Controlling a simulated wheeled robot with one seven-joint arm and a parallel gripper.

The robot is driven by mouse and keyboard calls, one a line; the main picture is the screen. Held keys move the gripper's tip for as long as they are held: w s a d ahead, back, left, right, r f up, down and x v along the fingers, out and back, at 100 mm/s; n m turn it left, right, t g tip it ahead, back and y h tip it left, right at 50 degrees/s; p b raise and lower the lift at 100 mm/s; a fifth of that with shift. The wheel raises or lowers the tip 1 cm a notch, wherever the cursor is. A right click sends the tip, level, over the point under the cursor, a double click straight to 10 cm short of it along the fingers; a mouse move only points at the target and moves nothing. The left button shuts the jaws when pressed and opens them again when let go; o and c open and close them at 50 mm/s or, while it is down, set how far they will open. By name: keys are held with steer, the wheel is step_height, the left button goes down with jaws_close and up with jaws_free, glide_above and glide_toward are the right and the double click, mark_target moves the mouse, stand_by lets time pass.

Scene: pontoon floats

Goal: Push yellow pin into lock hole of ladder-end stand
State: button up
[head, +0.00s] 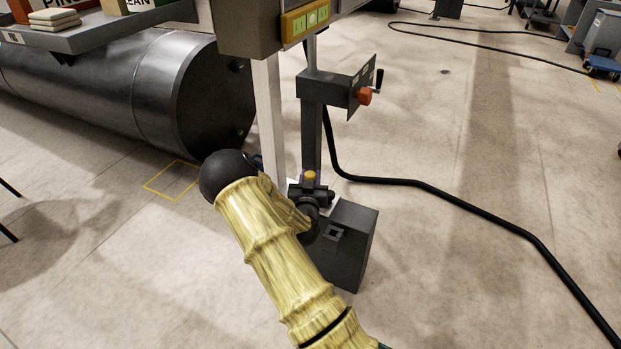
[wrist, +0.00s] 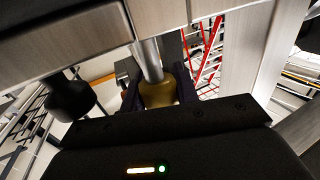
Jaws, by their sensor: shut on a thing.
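The yellow pin (wrist: 158,93) has a yellow knob and a silver shaft. In the wrist view my gripper (wrist: 159,92) is shut on the knob, one dark finger on each side. The shaft points away from me towards pale metal bars, and its far end is hidden there. I cannot tell whether it is in a hole. In the head view the yellow knob (head: 310,176) shows at my gripper (head: 311,181), in front of the lower part of the stand's dark post (head: 312,140). The lock hole is not visible in either view.
A control box (head: 340,88) with an orange knob and crank sits on the post. A dark block (head: 352,230) stands low beside my wrist. A large grey cylinder (head: 130,85) lies left. A black cable (head: 440,190) crosses the floor at right. The right floor is otherwise mostly clear.

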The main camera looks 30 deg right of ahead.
steer(key=shift+r+p, duration=1.3)
steer(key=shift+r, duration=0.6)
steer(key=shift+f+b, duration=1.75)
steer(key=shift+f, duration=0.65)
stand_by(0.9)
steer(key=o, duration=1.2)
steer(key=shift+c, duration=0.2)
steer(key=shift+s, duration=0.15)
steer(key=p+v, duration=0.6)
steer(key=v, duration=1.1)
steer(key=shift+a, duration=0.15)
